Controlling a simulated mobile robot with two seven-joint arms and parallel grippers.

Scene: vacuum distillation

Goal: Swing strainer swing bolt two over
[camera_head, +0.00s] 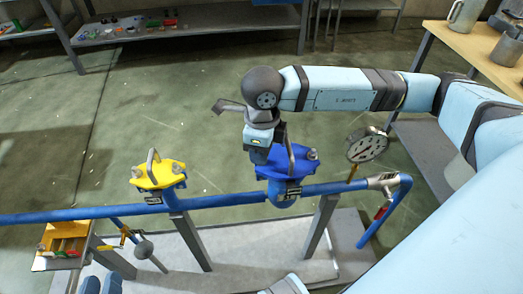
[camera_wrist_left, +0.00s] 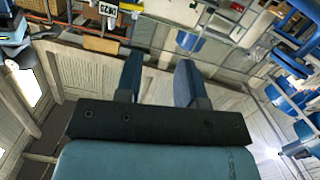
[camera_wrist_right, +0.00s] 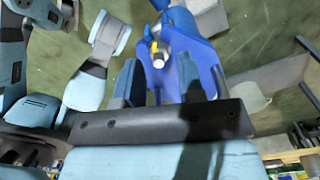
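A blue strainer (camera_head: 284,172) sits in the blue pipe, with a grey handle and a swing bolt (camera_head: 313,154) with a grey nut on the right of its cover. My right gripper (camera_head: 259,156) points down at the cover's left side and hides that part. In the right wrist view its fingers (camera_wrist_right: 160,84) stand apart, with the blue cover (camera_wrist_right: 178,45) and a pale-topped bolt (camera_wrist_right: 157,58) beyond them. I cannot tell whether they touch. A yellow strainer (camera_head: 158,178) has a handle and two swing bolts. My left gripper (camera_wrist_left: 158,78) is open and empty.
A pressure gauge (camera_head: 367,146) and a valve with a red handle (camera_head: 382,184) are right of the blue strainer. A small table with colored items (camera_head: 62,240) is at lower left. A tan table with metal vessels (camera_head: 486,55) is at upper right. Open floor lies behind the pipe.

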